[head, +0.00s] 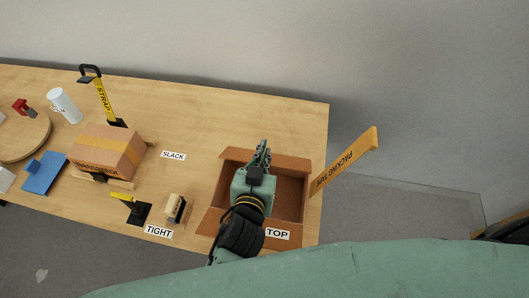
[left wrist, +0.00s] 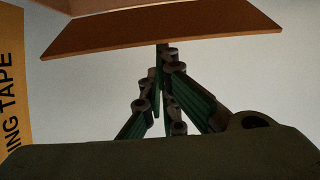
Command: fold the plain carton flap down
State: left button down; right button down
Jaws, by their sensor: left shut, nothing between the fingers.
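An open brown carton (head: 291,197) stands at the right end of the table. Its plain far flap (head: 291,162) sticks out along the back edge. The near flap bears a TOP label (head: 278,234). My left gripper (head: 264,144) is shut and empty, its arm reaching over the carton with the fingertips by the far flap. In the left wrist view the plain flap (left wrist: 215,38) spans the top and the closed fingertips (left wrist: 162,48) are at its lower edge; I cannot tell whether they touch. My right gripper is not in view.
An orange PACKING TAPE strip (head: 347,161) juts out from the carton's right side, beyond the table edge. A closed, strapped-looking box (head: 107,148), a yellow STRAP lever (head: 105,104) and a small tan block (head: 175,207) stand to the left. The table behind the carton is clear.

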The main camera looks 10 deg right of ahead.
pick_arm(q)
jog(key=shift+w+d, duration=0.1)
jog(key=shift+w, duration=0.05)
jog(key=shift+s+a+f+b, duration=0.3)
jog(key=shift+s+f, duration=0.25)
jog(key=shift+s, duration=0.15)
jog(key=shift+w+r+p, duration=0.1)
jog(key=shift+r+p, duration=0.8)
jog(key=shift+p, duration=0.1)
